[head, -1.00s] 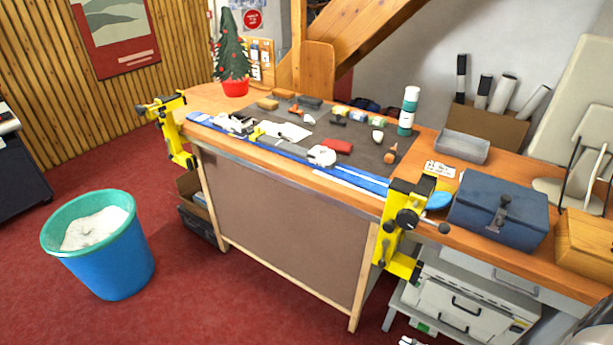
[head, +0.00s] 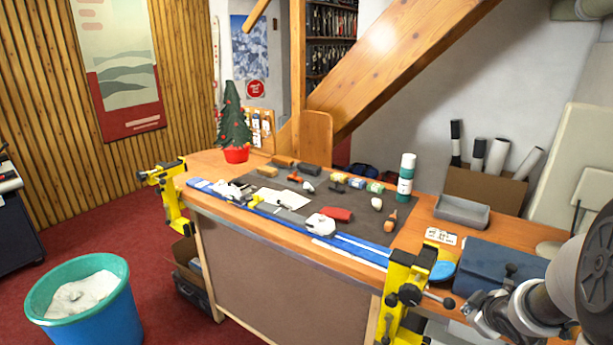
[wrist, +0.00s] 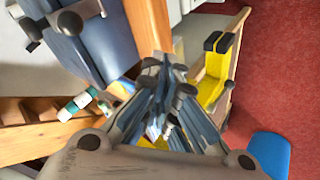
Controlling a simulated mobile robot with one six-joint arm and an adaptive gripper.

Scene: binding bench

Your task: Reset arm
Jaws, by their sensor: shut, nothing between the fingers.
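My gripper (wrist: 165,66) is shut and empty; its fingers come together in the middle of the wrist view. In the head view my gripper (head: 480,312) and grey arm are at the lower right, in front of the blue toolbox (head: 500,272). They appear above or near the bench's front edge; I cannot tell the exact gap. The toolbox also shows at the upper left of the wrist view (wrist: 92,58).
A yellow clamp (head: 396,300) stands at the bench's near right corner, close to my gripper; it also shows in the wrist view (wrist: 212,85). Tools lie on a dark mat (head: 270,222). A green-and-white bottle (head: 405,180) stands behind. A blue bin (head: 105,325) is on the red floor.

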